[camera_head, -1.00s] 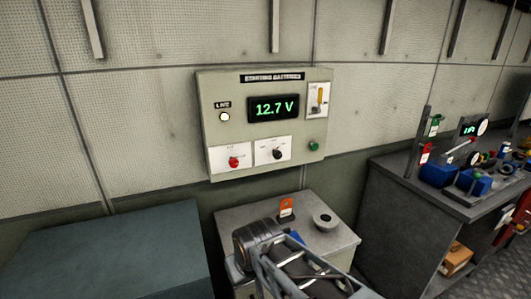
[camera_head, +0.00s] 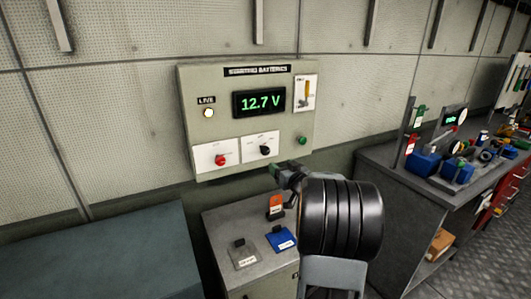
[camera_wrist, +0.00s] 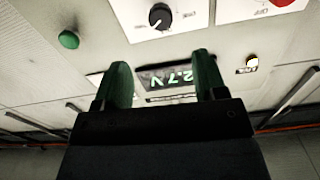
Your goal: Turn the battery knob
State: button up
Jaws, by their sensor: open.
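The starting batteries panel (camera_head: 190,110) hangs on the wall with a green 12.7 V display (camera_head: 258,102). Low on it are a red knob (camera_head: 220,160) and a black knob (camera_head: 265,150), each on a white plate; I cannot tell which is the battery knob. My gripper (camera_head: 280,171) is just below the panel's lower edge, right of the black knob. In the wrist view the panel appears upside down. My gripper's two green fingers are apart and empty there, with the black knob (camera_wrist: 160,16) beyond them near the top edge and the red knob (camera_wrist: 283,3) at the top right.
Below stands a cabinet (camera_head: 222,218) with a blue item, a grey item and an orange tag. A cluttered workbench (camera_head: 385,160) is at right.

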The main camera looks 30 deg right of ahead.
aim_at(267, 152)
jog(key=w+p, duration=0.1)
jog(key=w, duration=0.3)
jog(key=w+d, duration=0.1)
jog(key=w, duration=0.3)
jog(key=w+p, duration=0.1)
jog(key=w, duration=0.4)
jog(key=shift+d+p, duration=0.3)
jog(key=shift+d, duration=0.1)
jog(key=c, duration=0.9)
